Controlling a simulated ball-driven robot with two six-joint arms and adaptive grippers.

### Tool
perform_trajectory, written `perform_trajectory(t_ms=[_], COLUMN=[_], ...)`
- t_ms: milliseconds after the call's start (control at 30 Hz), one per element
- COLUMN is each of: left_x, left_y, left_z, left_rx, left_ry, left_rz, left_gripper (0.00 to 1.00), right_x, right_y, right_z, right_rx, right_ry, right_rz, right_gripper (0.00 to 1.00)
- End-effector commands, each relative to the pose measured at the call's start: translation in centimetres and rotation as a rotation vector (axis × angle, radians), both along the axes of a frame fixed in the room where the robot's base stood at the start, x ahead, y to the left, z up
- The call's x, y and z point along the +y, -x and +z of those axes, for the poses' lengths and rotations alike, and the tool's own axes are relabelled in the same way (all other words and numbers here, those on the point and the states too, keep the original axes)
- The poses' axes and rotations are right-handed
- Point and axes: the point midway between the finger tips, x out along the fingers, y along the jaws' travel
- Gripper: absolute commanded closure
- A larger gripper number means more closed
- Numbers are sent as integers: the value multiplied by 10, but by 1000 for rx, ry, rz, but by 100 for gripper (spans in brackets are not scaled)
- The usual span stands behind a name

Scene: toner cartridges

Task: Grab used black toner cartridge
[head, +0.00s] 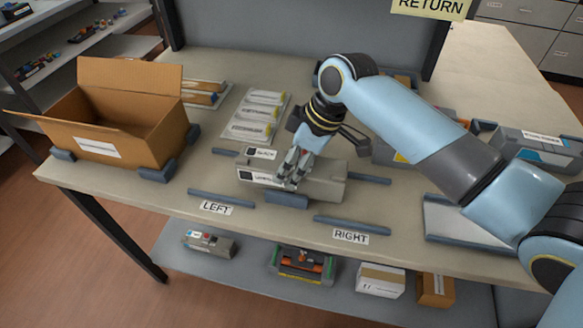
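A long grey cartridge-like box (325,187) sits on the table's middle, between low dark rails. Its front bears a white label with a black square, too small to read fully. A tag reading "BLACK" (262,153) stands just behind it. My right gripper (290,174) reaches down from the right over the box, its fingers at the box's top and front near the label. The fingers overlap the box, and I cannot tell whether they grip it. My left gripper is not in view.
An open cardboard box (118,115) stands at the left, its flaps spread. White packs (257,115) lie on a tray behind the middle. "LEFT" (215,208) and "RIGHT" (351,236) tags mark the front edge. A grey unit (535,148) stands at the right.

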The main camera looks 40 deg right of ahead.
Motion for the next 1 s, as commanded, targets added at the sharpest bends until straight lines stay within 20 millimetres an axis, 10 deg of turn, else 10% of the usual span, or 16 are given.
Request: perform_trajectory(t_ms=[333, 1000], left_x=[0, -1], left_y=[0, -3], left_z=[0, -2], left_rx=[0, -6], left_ry=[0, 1], left_rz=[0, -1], left_gripper=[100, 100], right_x=[0, -7], right_y=[0, 11], right_z=[0, 48], right_rx=[0, -1], right_ry=[0, 6], right_rz=[0, 1], right_gripper=[87, 87])
